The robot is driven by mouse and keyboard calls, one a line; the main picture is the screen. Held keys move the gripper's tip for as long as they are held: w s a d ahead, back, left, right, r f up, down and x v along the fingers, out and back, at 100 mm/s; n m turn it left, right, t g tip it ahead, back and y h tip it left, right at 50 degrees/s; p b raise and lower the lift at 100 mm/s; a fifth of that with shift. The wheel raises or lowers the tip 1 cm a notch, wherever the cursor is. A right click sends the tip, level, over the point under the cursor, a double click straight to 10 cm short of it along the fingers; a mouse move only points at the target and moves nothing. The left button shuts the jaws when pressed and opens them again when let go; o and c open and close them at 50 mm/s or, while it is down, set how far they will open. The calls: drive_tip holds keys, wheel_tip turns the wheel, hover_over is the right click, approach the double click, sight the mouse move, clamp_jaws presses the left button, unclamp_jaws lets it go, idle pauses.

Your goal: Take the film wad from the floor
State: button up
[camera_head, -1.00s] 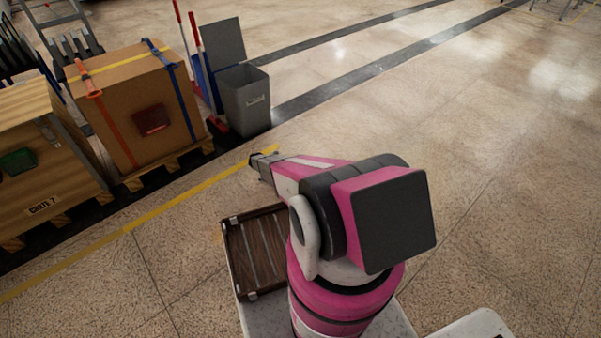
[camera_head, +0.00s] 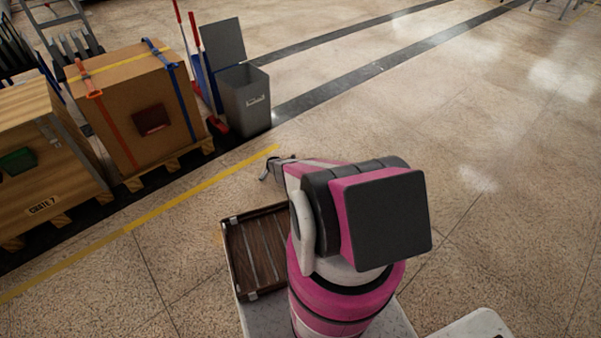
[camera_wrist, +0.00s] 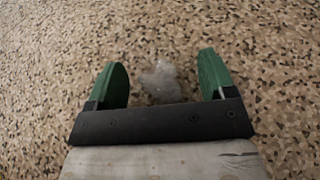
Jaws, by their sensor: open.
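The film wad (camera_wrist: 161,82) is a small, pale, translucent clump on the speckled floor. It shows in the wrist view between and a little beyond the green fingers of my gripper (camera_wrist: 160,85). The fingers are apart and nothing is held; I cannot tell how far above the wad they are. In the head view my gripper (camera_head: 270,170) points down and to the left, beyond my arm's pink links. The wad cannot be made out in the head view.
A slatted wooden tray (camera_head: 258,252) sits on my base. A grey bin (camera_head: 245,102) with a raised lid stands at the back. A strapped brown box (camera_head: 130,100) and a wooden crate (camera_head: 45,165) stand left, behind a yellow floor line (camera_head: 180,203). Floor to the right is clear.

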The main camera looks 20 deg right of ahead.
drive_tip(key=shift+d+f, duration=0.1)
drive_tip(key=shift+d, duration=0.15)
drive_tip(key=c, duration=1)
